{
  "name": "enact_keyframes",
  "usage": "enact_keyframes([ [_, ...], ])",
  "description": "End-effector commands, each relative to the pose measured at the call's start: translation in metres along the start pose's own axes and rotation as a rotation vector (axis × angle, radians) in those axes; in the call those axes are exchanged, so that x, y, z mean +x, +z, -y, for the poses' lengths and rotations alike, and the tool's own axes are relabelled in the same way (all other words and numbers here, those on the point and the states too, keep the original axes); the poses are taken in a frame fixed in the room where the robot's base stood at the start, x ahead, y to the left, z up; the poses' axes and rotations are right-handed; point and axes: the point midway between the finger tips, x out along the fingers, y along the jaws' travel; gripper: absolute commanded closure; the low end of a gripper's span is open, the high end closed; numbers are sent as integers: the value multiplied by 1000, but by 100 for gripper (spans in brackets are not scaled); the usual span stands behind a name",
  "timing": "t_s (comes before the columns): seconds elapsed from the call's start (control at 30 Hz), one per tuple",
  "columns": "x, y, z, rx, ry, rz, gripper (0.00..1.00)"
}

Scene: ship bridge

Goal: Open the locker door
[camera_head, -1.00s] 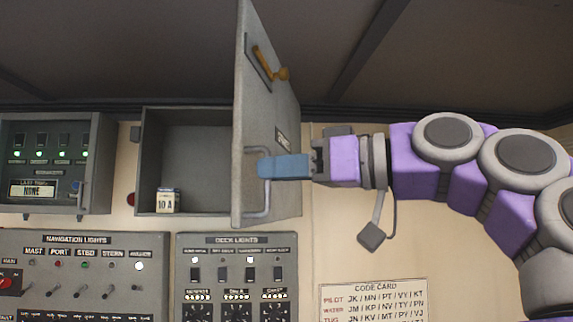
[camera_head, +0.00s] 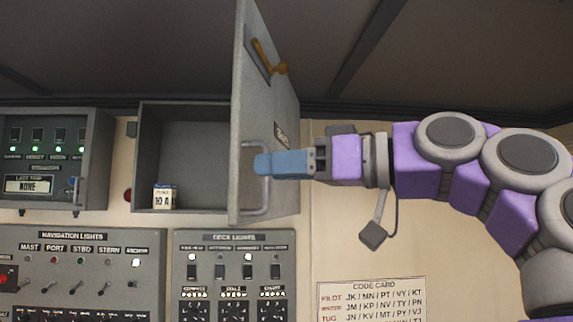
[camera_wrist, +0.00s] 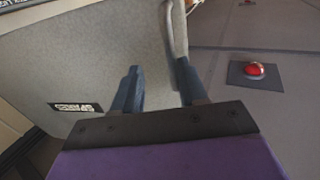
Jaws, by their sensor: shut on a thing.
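The grey locker door (camera_head: 265,105) stands swung out from the locker (camera_head: 190,130), so the locker's inside shows. A small box marked 10 A (camera_head: 164,196) stands on the locker floor. The door has a grey D-shaped handle (camera_head: 257,212) and an orange lever (camera_head: 268,60) above it. My gripper (camera_head: 262,164) has blue fingers and is shut on the door handle. In the wrist view, the handle (camera_wrist: 177,30) runs down to the right blue finger, and the door face (camera_wrist: 90,60) fills the left side.
A breaker panel (camera_head: 95,150) is left of the locker. Navigation lights (camera_head: 80,238) and deck lights (camera_head: 235,238) panels sit below, with a code card (camera_head: 372,300) at lower right. The wrist view shows a red button (camera_wrist: 255,70) on the right.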

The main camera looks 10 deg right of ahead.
Motion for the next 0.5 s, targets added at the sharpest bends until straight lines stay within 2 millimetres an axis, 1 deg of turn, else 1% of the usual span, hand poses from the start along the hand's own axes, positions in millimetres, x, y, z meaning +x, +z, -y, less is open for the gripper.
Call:
enact_keyframes([
  [0.37, -2, 1, 2, 0, 0, 2, 65],
  [0.5, -6, 0, 2, 0, 0, 0, 65],
])
